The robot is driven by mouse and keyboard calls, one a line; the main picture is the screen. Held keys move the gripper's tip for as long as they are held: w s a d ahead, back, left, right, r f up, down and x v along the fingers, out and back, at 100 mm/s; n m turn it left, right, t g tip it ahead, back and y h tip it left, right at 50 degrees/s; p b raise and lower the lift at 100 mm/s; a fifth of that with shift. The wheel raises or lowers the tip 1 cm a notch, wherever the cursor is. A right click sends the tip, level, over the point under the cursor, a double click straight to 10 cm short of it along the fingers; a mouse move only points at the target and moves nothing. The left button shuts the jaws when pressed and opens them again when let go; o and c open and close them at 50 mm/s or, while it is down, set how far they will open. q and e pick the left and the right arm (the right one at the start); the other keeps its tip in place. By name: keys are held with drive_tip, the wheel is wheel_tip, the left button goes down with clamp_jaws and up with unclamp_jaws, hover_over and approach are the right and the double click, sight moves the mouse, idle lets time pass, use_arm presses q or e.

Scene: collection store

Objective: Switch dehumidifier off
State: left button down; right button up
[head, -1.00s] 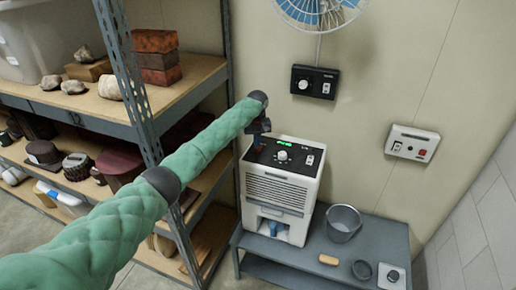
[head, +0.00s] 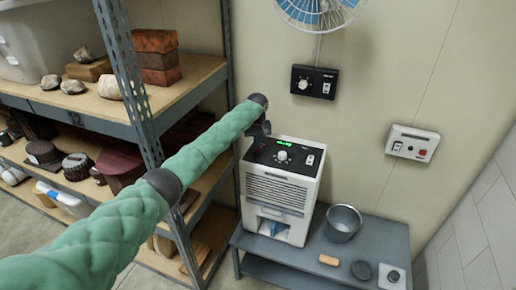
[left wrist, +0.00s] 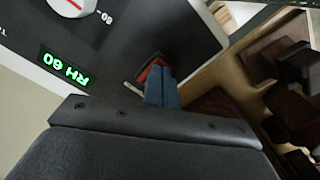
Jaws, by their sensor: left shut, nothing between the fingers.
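The white dehumidifier (head: 277,190) stands upright on a grey bench. Its black top panel carries a lit green display (head: 283,144), a round dial (head: 282,156) and a small white switch plate (head: 310,160). In the left wrist view the display (left wrist: 65,68) reads RH 60. A red switch (left wrist: 148,73) lies on the panel in that view, partly covered by my fingers. My left gripper (head: 258,148) is shut and empty, with its blue fingertips (left wrist: 157,78) at the red switch, seemingly touching it. The switch's exact tilt is hidden. My right gripper is out of view.
A metal shelf (head: 140,85) with boxes and stones stands close on the left. A bucket (head: 343,222) and small items sit on the bench (head: 375,243). A black control box (head: 314,82), a white switch box (head: 412,143) and a fan (head: 318,10) are on the wall.

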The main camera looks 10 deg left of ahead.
use_arm(q)
drive_tip(key=shift+r+p, duration=3)
drive_tip(key=shift+r, duration=0.45)
